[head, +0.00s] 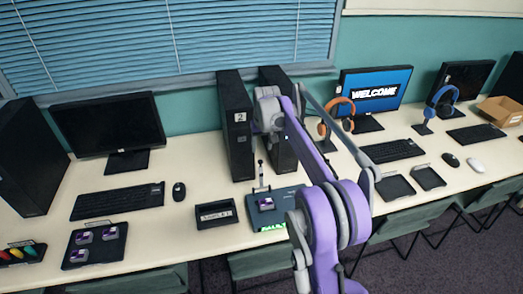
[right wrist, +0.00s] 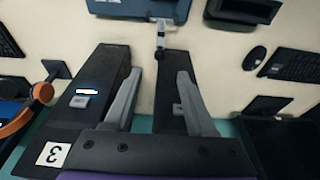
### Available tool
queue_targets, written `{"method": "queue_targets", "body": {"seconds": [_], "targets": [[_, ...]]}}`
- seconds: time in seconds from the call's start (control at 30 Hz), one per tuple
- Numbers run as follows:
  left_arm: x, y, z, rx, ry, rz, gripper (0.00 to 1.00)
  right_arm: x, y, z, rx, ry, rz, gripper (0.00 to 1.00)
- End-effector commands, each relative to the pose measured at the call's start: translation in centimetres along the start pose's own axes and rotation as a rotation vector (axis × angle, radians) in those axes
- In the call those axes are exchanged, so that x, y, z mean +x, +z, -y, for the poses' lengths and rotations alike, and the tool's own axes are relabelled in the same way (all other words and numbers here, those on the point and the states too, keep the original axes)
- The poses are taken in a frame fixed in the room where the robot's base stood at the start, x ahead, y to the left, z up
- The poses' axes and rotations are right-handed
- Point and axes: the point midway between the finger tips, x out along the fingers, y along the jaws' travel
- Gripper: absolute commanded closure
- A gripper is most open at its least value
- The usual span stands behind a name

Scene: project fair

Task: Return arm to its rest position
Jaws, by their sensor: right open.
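My right arm (head: 320,215), purple and grey, rises from the bottom of the head view and bends back to the left. Its wrist end is in front of two black computer towers, the left one (head: 236,125) marked 2. In the right wrist view the fingers of my right gripper (right wrist: 158,76) are apart with nothing between them. One tower there (right wrist: 62,140) is marked 3. A lever (right wrist: 161,40) with a light shaft shows beyond the fingertips. My left gripper is not in view.
A blue-grey device (head: 290,203) with a lit green display stands below the arm, beside a small black labelled tray (head: 216,222). A keyboard (head: 118,201), mouse (head: 179,192), monitors and headphones on stands line the long desk. Chairs stand along its front.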

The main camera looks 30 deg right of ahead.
Motion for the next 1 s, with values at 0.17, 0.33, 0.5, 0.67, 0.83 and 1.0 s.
{"method": "queue_targets", "body": {"seconds": [0.17, 0.33, 0.5, 0.67, 0.83, 1.0], "targets": [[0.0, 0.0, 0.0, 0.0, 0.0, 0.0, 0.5, 0.0, 0.0, 0.0, 0.0, 0.0, 0.0, 0.44], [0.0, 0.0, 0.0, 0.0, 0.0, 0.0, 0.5, 0.0, 0.0, 0.0, 0.0, 0.0, 0.0, 0.44], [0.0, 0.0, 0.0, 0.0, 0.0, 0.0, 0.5, -0.3, 0.2, 0.2, -0.002, 0.0, -0.002, 0.44], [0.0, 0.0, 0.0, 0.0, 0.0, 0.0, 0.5, -2.5, 2.6, 1.8, -0.022, -0.005, -0.023, 0.44], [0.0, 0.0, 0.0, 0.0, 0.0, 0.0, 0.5, -5.9, 8.4, 4.4, -0.062, -0.016, -0.065, 0.44], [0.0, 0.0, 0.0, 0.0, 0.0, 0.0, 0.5, -8.0, 15.5, 6.5, -0.103, -0.03, -0.112, 0.44]]}}
